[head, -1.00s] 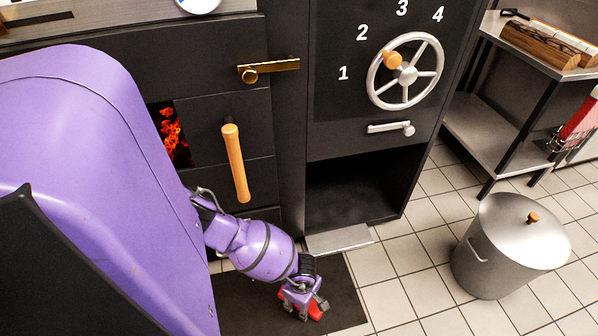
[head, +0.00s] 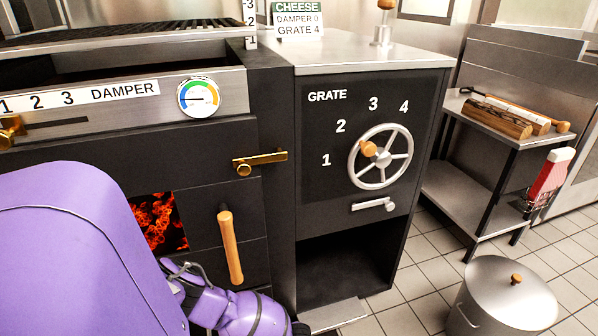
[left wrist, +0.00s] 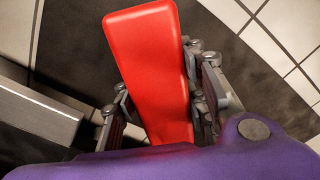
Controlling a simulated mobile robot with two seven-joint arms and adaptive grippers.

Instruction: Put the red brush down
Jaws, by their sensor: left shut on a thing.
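The red brush (left wrist: 150,65) shows in the left wrist view as a smooth red block. My left gripper (left wrist: 162,98) is shut on it, one finger on each side. The dark mat (left wrist: 235,60) lies below them, and I cannot tell whether the brush touches it. In the head view only my purple left arm shows, running down past the bottom edge; the gripper and brush are outside that view. My right gripper is in neither view.
The black oven with a glowing opening (head: 157,222) and wooden handle (head: 231,247) stands close to my left arm. The grate wheel (head: 381,157) is to its right. A lidded metal bin (head: 505,300) stands on the tiles. A steel shelf (head: 485,185) is at right.

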